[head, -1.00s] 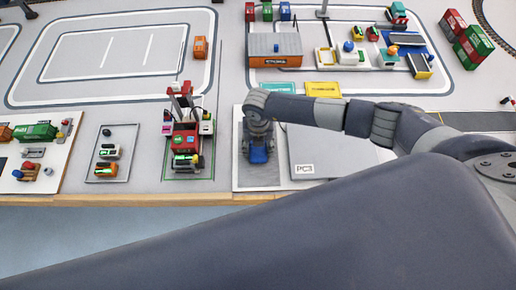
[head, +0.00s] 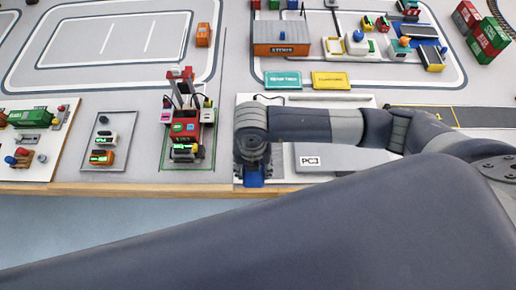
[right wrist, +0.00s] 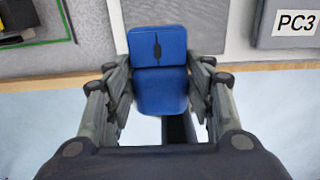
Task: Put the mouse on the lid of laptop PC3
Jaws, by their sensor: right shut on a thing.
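The blue mouse (right wrist: 160,92) is between the fingers of my right gripper (right wrist: 158,88), which is shut on it. In the head view the mouse (head: 254,180) shows just below the gripper (head: 253,168), by the table's front edge. How high it is above the table I cannot tell. Laptop PC3 (head: 345,160) lies closed to the right of the mouse, its grey lid carrying a white PC3 label. My right arm hides much of the lid. The laptop's corner (right wrist: 290,38) shows at the upper right in the right wrist view. My left gripper is not in view.
A wooden front edge (head: 130,189) borders the table. A red crane (head: 184,115) stands left of the mouse. A teal sign (head: 283,80) and a yellow sign (head: 330,80) lie behind the laptop. A small tray (head: 103,154) with model vehicles is farther left.

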